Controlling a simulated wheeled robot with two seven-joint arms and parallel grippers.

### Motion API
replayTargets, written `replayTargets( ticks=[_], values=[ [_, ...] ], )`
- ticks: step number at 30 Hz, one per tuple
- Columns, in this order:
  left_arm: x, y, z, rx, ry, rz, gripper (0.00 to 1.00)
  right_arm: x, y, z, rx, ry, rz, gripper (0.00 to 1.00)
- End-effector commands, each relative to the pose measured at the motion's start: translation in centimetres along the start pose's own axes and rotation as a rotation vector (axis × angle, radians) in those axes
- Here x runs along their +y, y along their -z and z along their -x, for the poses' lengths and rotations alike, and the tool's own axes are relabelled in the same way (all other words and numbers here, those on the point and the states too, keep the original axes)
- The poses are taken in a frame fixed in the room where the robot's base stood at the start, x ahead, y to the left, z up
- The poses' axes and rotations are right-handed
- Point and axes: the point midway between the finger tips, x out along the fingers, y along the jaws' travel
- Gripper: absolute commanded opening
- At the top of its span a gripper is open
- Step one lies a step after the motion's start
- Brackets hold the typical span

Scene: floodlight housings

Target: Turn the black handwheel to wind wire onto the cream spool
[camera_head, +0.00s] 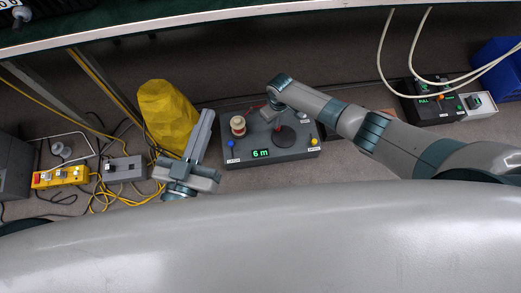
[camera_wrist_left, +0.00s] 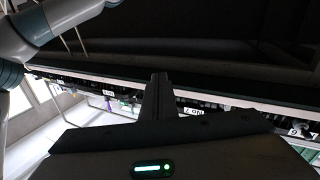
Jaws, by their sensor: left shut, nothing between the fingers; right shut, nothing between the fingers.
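The grey winding box (camera_head: 230,160) stands on the floor in the middle of the head view, with a green "6 m" display on its front. The cream spool (camera_head: 238,125) sits upright on its left part. The black handwheel (camera_head: 285,137) is on its right part, with a reddish piece above it. My right gripper (camera_head: 268,114) is above the box, between spool and handwheel; the wrist partly hides it, and I cannot tell whether it touches the wheel. My left gripper (camera_head: 208,115) is shut and empty, left of the box; its closed fingers also show in the left wrist view (camera_wrist_left: 160,80).
A blue knob (camera_head: 231,143) and a yellow knob (camera_head: 314,141) flank the box front. A yellow lumpy object (camera_head: 165,112) stands behind my left gripper. A yellow switch box (camera_head: 58,177) and cables lie left. A black device (camera_head: 436,102) lies right. A bench edge crosses the top.

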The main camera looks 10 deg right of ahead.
Motion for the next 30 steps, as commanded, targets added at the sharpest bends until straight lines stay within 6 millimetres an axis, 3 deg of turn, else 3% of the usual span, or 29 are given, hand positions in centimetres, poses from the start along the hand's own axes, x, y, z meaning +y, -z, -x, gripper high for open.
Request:
replayTargets(
  ticks=[16, 30],
  values=[
    [-1.0, -3.1, 0.3, -0.182, 0.018, 0.013, 0.0, 0.0, 0.0, 0.9, 0.0, 0.0, 0.0, 0.0],
    [-1.1, -3.4, 0.4, -0.193, 0.019, 0.013, 0.0, 0.0, 0.0, 0.9, 0.0, 0.0, 0.0, 0.0]
  ],
)
